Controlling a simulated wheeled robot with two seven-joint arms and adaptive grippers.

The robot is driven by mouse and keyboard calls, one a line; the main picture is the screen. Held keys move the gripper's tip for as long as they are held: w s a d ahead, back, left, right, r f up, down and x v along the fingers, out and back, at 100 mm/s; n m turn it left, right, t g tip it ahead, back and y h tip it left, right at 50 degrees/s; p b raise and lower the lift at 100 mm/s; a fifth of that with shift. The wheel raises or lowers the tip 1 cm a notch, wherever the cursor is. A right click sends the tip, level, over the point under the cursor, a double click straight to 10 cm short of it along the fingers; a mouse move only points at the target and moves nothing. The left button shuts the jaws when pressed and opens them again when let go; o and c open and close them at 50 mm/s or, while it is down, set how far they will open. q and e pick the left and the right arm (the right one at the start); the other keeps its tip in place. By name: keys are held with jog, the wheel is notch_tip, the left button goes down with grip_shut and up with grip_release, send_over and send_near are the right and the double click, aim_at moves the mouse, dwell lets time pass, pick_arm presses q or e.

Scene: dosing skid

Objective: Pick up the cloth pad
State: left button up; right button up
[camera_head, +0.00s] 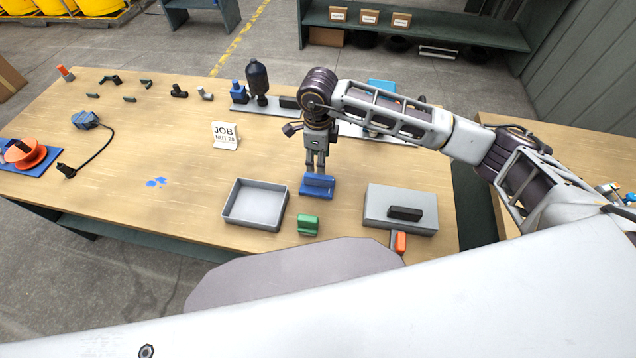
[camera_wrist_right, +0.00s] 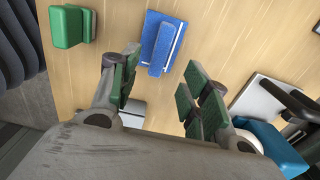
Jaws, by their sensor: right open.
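A blue pad with a raised ridge along its top (camera_head: 318,187), which looks like the cloth pad, lies on the wooden table between a grey tray and a grey box. It also shows in the right wrist view (camera_wrist_right: 163,44), beyond the fingertips. My right gripper (camera_head: 316,168) points down just behind and above the blue pad in the head view. Its green-padded fingers (camera_wrist_right: 158,80) are apart and hold nothing. I cannot tell whether they touch the pad. My left gripper is not in view.
An empty grey tray (camera_head: 232,208) stands left of the pad. A green block (camera_head: 308,225) is in front. A grey box with a dark handle (camera_head: 375,221) is at right, near an orange-topped item (camera_head: 400,243). A JOB sign (camera_head: 225,136) stands behind the tray.

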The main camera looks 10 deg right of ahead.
aim_at(318, 176)
notch_tip(318, 176, down, 6)
jog(key=shift+r, duration=0.2)
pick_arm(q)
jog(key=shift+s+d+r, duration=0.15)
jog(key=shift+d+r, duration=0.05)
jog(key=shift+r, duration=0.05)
pick_arm(e)
jog(key=shift+f, duration=0.1)
jog(key=shift+f+p, duration=0.65)
jog(key=shift+f, duration=1.25)
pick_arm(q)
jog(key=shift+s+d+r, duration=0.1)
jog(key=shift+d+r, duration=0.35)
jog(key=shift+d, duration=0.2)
pick_arm(e)
jog(key=shift+f, duration=0.7)
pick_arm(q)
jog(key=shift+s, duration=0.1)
pick_arm(e)
jog(key=c, duration=1)
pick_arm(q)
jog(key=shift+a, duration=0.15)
pick_arm(e)
grip_shut()
